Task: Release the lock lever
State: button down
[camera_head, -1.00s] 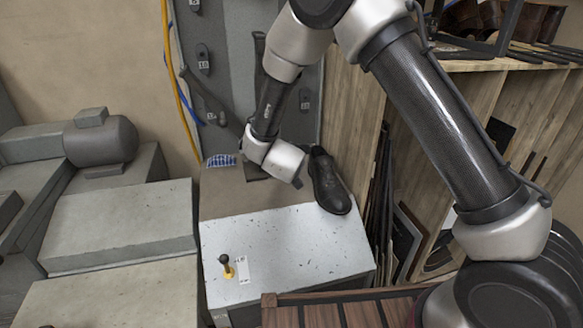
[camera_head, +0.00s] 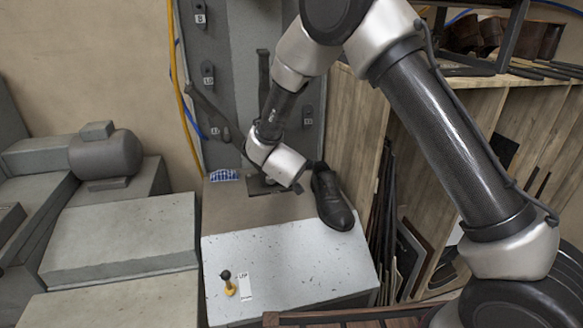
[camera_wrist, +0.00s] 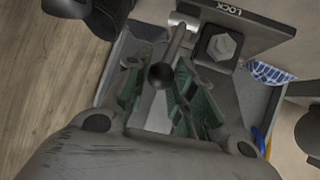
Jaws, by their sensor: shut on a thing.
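The lock lever (camera_wrist: 176,45) is a thin grey rod ending in a dark ball knob, in the wrist view. It comes out of a bright collar beside a dark plate marked LOCK (camera_wrist: 262,22). My gripper (camera_wrist: 160,88) has its green-padded fingers on either side of the knob and is shut on the lever. In the head view my wrist hangs over the back of the machine top, left of a dark shoe (camera_head: 331,198). The lever and fingertips cannot be made out there.
A small knob on a yellow base (camera_head: 229,284) stands on the pale machine top (camera_head: 300,262). A blue-patterned piece (camera_head: 223,175) lies left of my wrist. A grey upright panel (camera_head: 240,60) rises behind. Wooden shelving (camera_head: 355,115) stands close on the right.

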jog(key=c, duration=1.3)
grip_release()
jog(key=shift+w+r, duration=0.45)
jog(key=shift+r, duration=0.05)
jog(key=shift+o, duration=0.6)
jog(key=shift+s+f, duration=0.15)
jog(key=shift+f, duration=0.05)
jog(key=v, duration=1.2)
